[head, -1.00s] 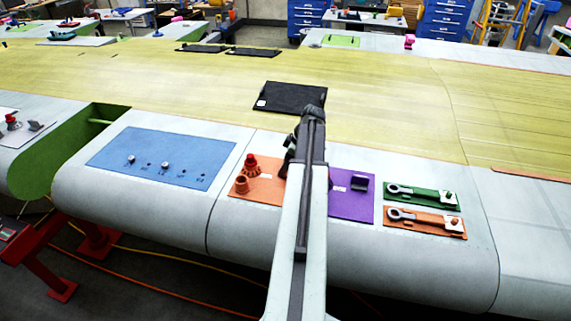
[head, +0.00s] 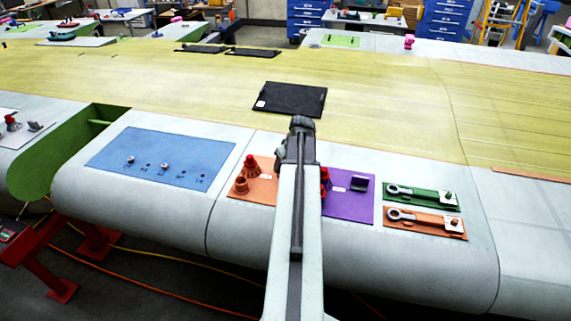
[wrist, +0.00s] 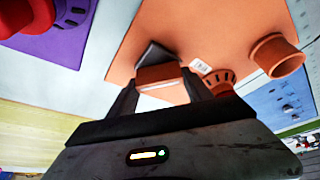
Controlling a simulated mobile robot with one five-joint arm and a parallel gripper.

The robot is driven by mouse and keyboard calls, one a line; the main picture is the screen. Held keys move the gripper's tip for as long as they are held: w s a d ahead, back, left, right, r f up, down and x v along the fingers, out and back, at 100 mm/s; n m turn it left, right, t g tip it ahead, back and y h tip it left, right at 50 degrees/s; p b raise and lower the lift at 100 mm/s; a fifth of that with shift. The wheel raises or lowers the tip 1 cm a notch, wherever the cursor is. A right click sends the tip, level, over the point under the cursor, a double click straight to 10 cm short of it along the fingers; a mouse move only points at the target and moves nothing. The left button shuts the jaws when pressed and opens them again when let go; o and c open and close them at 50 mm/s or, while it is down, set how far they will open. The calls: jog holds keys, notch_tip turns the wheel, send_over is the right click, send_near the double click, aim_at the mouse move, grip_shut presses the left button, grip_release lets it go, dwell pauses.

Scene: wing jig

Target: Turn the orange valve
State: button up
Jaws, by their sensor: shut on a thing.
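An orange panel (head: 262,187) lies on the pale wing edge, partly hidden by my arm in the head view. It also fills the middle of the wrist view (wrist: 200,28). A block with an orange face (wrist: 160,73) and a dark grey side stands over this panel in the wrist view. My gripper (wrist: 158,85) is shut on this block, one finger on each side. Whether the block is the valve I cannot tell. The fingertips and block are hidden behind my arm in the head view.
A red-topped fitting (head: 251,165) and an orange socket (head: 241,185) stand left of my arm. A purple panel (head: 347,206) with a red knob (head: 324,178) and dark block (head: 359,184) is close on the right. Green and orange lever plates lie further right.

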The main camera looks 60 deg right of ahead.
jog(key=m+g+h, duration=0.1)
jog(key=m, duration=0.3)
jog(key=shift+a+m, duration=0.15)
jog(key=shift+m, duration=0.15)
jog(key=m+g, duration=0.1)
jog(key=m, duration=0.1)
jog(key=m+h, duration=0.1)
jog(key=m, duration=0.1)
jog(key=shift+f+m+g, duration=0.1)
jog(key=shift+m+g, duration=0.3)
jog(key=o, duration=1.4)
jog(key=shift+c, duration=0.2)
jog(key=w+p+v, duration=0.1)
jog(key=p+v, duration=0.6)
jog(key=shift+s+a+r, duration=0.15)
jog(key=shift+s+r, duration=0.25)
jog(key=shift+s, duration=0.15)
